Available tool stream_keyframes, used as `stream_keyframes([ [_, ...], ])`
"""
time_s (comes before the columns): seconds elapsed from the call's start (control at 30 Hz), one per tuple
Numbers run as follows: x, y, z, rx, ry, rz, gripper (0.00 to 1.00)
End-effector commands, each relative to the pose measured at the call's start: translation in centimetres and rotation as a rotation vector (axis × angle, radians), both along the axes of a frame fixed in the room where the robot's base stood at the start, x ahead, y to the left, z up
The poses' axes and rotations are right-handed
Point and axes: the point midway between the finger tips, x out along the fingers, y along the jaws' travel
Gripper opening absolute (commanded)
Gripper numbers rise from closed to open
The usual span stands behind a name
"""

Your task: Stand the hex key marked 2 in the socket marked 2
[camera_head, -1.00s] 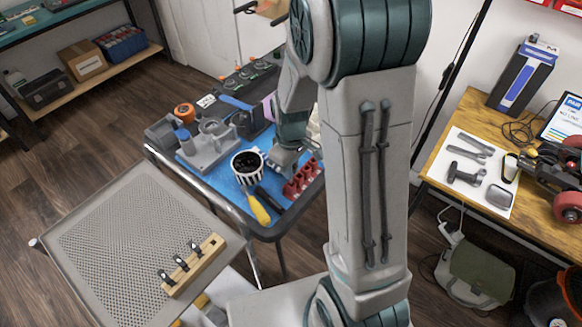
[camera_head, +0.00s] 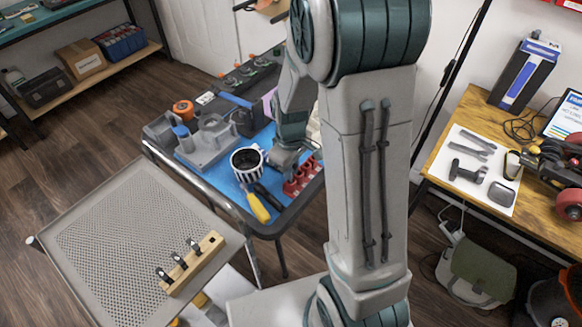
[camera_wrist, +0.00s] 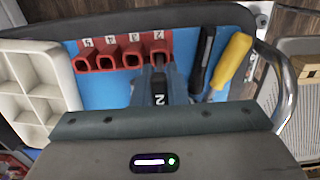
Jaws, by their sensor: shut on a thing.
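My gripper (camera_wrist: 160,80) is shut on the black hex key marked 2 (camera_wrist: 160,100), its white number facing the wrist camera. A row of red sockets (camera_wrist: 122,55) stands on the blue mat, numbered 5, 4, 3 and 2 from left to right in the wrist view. The socket marked 2 (camera_wrist: 160,46) is at the right end, just beyond the fingertips and in line with the key. I cannot tell whether the key's far end is inside it. In the head view my gripper (camera_head: 285,160) is beside the red sockets (camera_head: 302,179); the key is hidden there.
A black-handled tool (camera_wrist: 203,58) and a yellow-handled one (camera_wrist: 231,65) lie right of the sockets. A white divided tray (camera_wrist: 30,85) is at the left. A striped mug (camera_head: 247,164) stands near my gripper. A wooden holder (camera_head: 196,262) with three dark pieces sits on the perforated surface.

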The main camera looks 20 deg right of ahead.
Motion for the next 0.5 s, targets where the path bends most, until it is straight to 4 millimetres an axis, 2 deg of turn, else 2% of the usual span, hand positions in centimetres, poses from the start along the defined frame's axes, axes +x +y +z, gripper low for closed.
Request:
stream_keyframes([
  [0.5,0.0,0.0,-1.6,0.000,0.000,0.000,0.00],
])
